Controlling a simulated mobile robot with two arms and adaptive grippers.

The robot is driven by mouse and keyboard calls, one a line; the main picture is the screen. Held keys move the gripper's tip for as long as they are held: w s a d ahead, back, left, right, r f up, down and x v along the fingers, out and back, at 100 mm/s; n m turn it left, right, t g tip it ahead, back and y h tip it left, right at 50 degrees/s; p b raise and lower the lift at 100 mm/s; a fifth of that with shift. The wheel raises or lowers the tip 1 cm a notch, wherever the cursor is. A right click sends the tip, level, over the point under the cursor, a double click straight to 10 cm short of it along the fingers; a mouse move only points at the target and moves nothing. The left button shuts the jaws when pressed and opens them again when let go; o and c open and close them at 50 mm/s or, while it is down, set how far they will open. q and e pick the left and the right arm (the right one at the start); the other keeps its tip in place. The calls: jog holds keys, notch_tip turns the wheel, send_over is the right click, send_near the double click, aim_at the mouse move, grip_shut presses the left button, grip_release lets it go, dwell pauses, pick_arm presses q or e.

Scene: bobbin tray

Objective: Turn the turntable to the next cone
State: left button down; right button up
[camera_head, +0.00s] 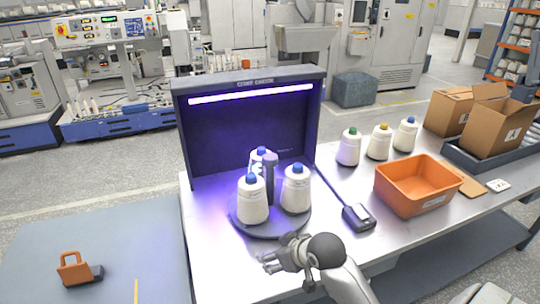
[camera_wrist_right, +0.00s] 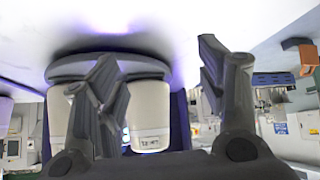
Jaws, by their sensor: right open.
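The dark round turntable (camera_head: 240,222) stands on the bench in front of the lit inspection booth. It carries three white cones with blue tips: one at front left (camera_head: 252,203), one at right (camera_head: 296,194) and one behind, partly hidden (camera_head: 259,160). A grey post (camera_head: 269,182) rises among them. My right gripper (camera_head: 266,263) is open and empty in front of the turntable, apart from it. In the right wrist view, its spread fingers (camera_wrist_right: 157,58) show against the turntable (camera_wrist_right: 75,68) and two cones (camera_wrist_right: 150,112). My left gripper is out of view.
A black device (camera_head: 358,217) sits right of the turntable. Farther right are several loose cones with coloured tips (camera_head: 379,143), an orange bin (camera_head: 408,190) and cardboard boxes (camera_head: 495,120). The inspection booth (camera_head: 185,130) walls the back. An orange object (camera_head: 75,268) lies at lower left.

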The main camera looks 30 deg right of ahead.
jog(key=w+d+r+t, duration=0.2)
jog(key=w+d+r, duration=0.4)
jog(key=w+r, duration=0.1)
jog(key=m+t, duration=0.2)
jog(key=t, duration=0.1)
send_near(271, 157)
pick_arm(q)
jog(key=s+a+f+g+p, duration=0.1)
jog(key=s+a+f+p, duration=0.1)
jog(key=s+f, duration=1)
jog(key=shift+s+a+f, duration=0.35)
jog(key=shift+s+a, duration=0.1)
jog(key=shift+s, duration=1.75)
pick_arm(e)
jog(key=shift+x, duration=5.45)
jog(key=shift+d+r, duration=0.1)
jog(key=shift+c, duration=0.2)
jog(key=c, duration=1.4)
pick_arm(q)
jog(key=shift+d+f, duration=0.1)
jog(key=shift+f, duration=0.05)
